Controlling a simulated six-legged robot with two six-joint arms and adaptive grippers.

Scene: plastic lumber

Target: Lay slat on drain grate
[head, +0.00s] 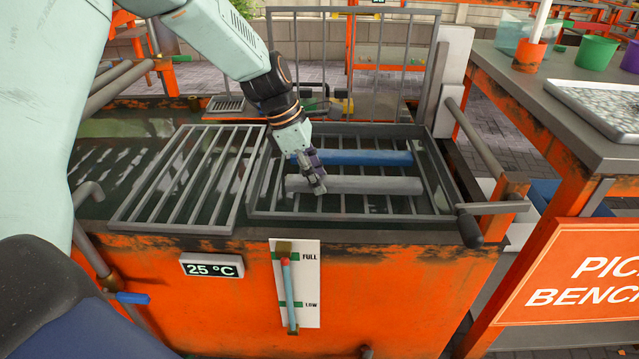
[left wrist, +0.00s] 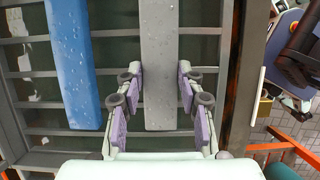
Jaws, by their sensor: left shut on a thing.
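A grey slat (head: 375,186) lies across a barred metal basket (head: 440,172) on the right part of the orange tank. My left gripper (head: 319,185) reaches down to the slat's left part and is shut on it. In the left wrist view, the slat (left wrist: 160,60) runs between the purple-padded fingers of my left gripper (left wrist: 160,105). A blue slat (head: 360,157) lies behind it in the basket, and it also shows in the left wrist view (left wrist: 72,65). A flat barred grate (head: 130,222) sits left of the basket, with no slat on it. My right gripper is not in view.
The orange tank (head: 360,290) carries a 25 °C display and a level gauge (head: 300,283). A mesh panel (head: 385,60) stands upright behind the basket. A grey handle (head: 490,208) juts out at the right, beside the pick bench (head: 575,145).

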